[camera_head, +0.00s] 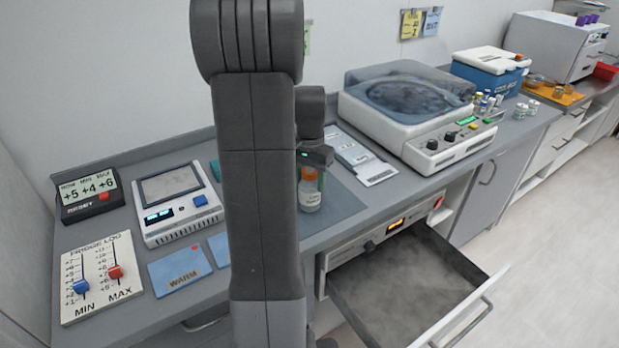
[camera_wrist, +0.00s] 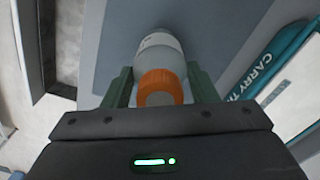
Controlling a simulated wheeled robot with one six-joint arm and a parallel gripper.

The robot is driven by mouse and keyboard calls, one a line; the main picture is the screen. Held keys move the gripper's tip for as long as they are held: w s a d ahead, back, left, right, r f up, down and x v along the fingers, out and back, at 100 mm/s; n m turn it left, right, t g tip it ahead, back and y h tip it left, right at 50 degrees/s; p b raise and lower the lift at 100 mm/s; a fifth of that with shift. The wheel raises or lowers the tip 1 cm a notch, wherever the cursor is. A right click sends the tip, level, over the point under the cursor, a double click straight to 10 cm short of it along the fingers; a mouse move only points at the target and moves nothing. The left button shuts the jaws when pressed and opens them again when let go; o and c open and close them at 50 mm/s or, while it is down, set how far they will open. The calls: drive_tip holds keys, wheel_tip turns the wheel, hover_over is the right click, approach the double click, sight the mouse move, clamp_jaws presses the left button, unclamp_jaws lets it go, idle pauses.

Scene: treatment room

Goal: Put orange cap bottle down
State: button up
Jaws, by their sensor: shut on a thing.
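The orange cap bottle (camera_head: 309,198) is a clear-white bottle with a white label and an orange cap. It looks upright in my gripper (camera_head: 312,170), over or on a blue-grey mat (camera_head: 345,200) on the counter; I cannot tell whether its base touches. In the wrist view the bottle (camera_wrist: 161,45) points away from me, its cap between the two green fingers of my gripper (camera_wrist: 160,84), which is shut on it. My arm hides part of the counter left of the bottle in the head view.
An open drawer (camera_head: 405,285) juts out below the counter, right of the bottle. A white centrifuge-like machine (camera_head: 400,115) stands behind right, with a flat white panel (camera_head: 365,160) before it. Left are a white device (camera_head: 180,205) and a blue WARM card (camera_head: 180,270).

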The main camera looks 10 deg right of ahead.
drive_tip(key=shift+f, duration=0.15)
drive_tip(key=o, duration=1.1)
drive_tip(key=shift+o, duration=0.2)
wheel_tip(320, 180, up, 12)
drive_tip(key=shift+r, duration=0.15)
